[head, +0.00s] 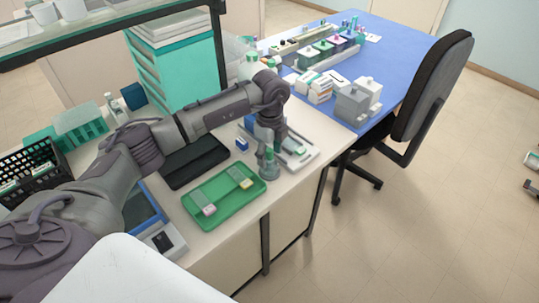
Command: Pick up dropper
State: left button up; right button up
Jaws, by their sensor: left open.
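What looks like the dropper, a small grey-green bottle with a narrow top (269,170), stands upright at the right end of the green tray, near the counter's front edge. My left arm reaches in from the left and bends down at the wrist. My left gripper (269,145) points down right over the bottle's top and is open. The fingers are small and overlap the bottle's top, so I cannot tell whether they touch it. My right gripper is not in view.
A green tray (222,208) holds two slides. A black tray (193,162) lies behind it. A white device (300,153) sits to the right. A blue-topped table (400,42) with staining jars and a black chair (432,85) stand beyond. A teal drawer stack (178,70) is behind my arm.

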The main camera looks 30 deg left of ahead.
pick_arm(q)
jog(key=c, duration=0.8)
jog(key=shift+c, duration=0.4)
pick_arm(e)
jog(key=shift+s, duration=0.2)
pick_arm(q)
jog(key=shift+r, duration=0.1)
